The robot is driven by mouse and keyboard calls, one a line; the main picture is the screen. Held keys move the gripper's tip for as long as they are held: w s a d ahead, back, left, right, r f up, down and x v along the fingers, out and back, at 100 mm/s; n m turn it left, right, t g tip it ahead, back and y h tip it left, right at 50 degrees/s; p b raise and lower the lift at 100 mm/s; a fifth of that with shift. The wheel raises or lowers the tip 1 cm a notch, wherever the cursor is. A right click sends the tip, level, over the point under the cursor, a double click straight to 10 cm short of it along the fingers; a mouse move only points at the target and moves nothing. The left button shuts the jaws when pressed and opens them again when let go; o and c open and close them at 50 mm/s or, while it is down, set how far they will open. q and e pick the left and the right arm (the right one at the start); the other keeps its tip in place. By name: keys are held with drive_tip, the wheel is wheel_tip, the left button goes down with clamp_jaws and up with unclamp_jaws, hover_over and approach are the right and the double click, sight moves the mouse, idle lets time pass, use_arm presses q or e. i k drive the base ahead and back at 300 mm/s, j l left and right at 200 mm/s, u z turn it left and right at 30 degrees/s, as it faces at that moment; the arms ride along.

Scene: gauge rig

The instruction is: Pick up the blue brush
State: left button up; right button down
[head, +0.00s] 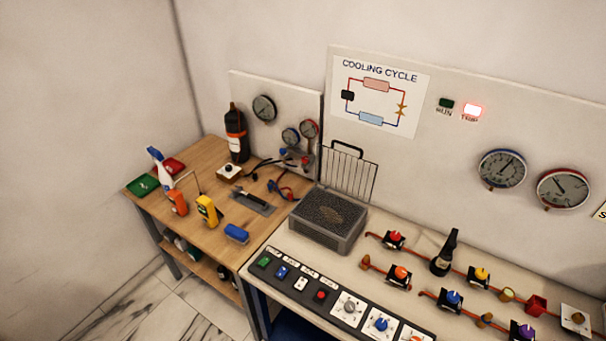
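A small blue block-shaped object (236,233), which looks like the blue brush, lies near the front right edge of the wooden table. Its bristles cannot be made out at this size. Nothing touches it from above. Neither of my grippers shows in the head view.
The wooden table (209,234) also holds a yellow meter (207,210), an orange meter (177,202), a spray bottle (159,168), a dark bottle (236,134) and a dark tool on a grey pad (251,201). A grey filter box (328,219) stands on the adjoining panel bench (262,276).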

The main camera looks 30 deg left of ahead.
sight(234, 232)
drive_tip(key=u, duration=1.65)
